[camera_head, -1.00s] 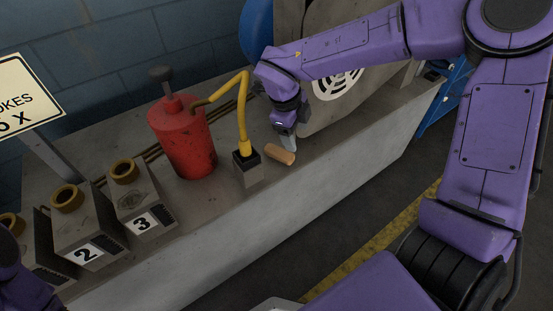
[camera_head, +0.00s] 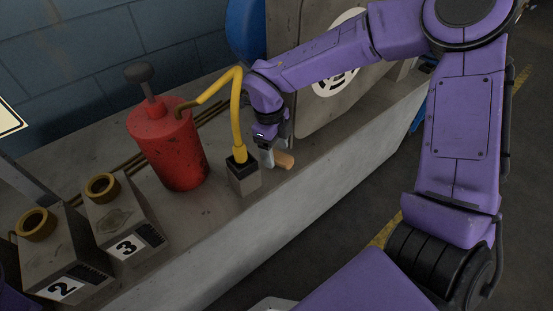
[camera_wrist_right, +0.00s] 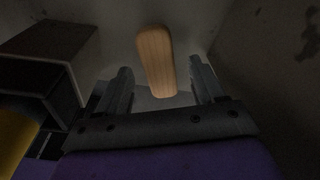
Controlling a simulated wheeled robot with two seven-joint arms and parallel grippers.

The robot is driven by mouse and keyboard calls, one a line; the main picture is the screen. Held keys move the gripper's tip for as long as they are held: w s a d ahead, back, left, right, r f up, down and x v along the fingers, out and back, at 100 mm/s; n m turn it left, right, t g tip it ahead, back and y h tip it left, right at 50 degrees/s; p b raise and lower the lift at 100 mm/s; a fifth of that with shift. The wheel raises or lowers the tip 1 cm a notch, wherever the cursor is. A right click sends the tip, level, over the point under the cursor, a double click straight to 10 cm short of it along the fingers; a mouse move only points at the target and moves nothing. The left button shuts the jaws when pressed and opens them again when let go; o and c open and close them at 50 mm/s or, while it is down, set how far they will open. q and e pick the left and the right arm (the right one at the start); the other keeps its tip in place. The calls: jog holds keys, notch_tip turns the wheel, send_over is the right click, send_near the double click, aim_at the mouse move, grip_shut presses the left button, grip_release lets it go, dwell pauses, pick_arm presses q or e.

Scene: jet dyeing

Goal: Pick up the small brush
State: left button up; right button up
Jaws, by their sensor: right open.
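The small brush shows as a light wooden piece (camera_head: 285,160) lying on the grey ledge. It also shows in the right wrist view (camera_wrist_right: 156,60), where it lies lengthwise between the fingers, with gaps on both sides. My right gripper (camera_head: 268,158) is low over the ledge beside the brush and hides part of it in the head view. In the right wrist view the right gripper (camera_wrist_right: 162,92) is open and holds nothing. Bristles cannot be made out. My left gripper is not in view.
A small grey box (camera_head: 243,181) with a yellow bent pipe (camera_head: 238,115) stands close left of the right gripper. A red canister (camera_head: 168,145) is farther left. Numbered blocks (camera_head: 120,215) stand at the lower left. A grey machine panel (camera_head: 310,105) rises behind.

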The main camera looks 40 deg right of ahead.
jog(key=shift+f, duration=0.8)
jog(key=shift+s, duration=0.1)
jog(key=shift+r, duration=0.1)
jog(key=shift+c, duration=0.3)
jog(key=c, duration=1.2)
jog(key=shift+r, duration=0.45)
notch_tip(320, 180, up, 3)
jog(key=shift+s+a+r+p, duration=0.15)
jog(key=shift+p, duration=0.65)
jog(key=s+a+r+p, duration=0.1)
jog(key=s+a+r, duration=0.1)
jog(key=s+r, duration=0.1)
jog(key=s+a+r+p, duration=0.1)
jog(key=s+a+r, duration=0.1)
jog(key=s, duration=0.2)
jog(key=s+a+r+p, duration=0.1)
jog(key=s+a+r, duration=0.2)
jog(key=s, duration=0.1)
jog(key=shift+s+r, duration=0.3)
jog(key=shift+r, duration=0.05)
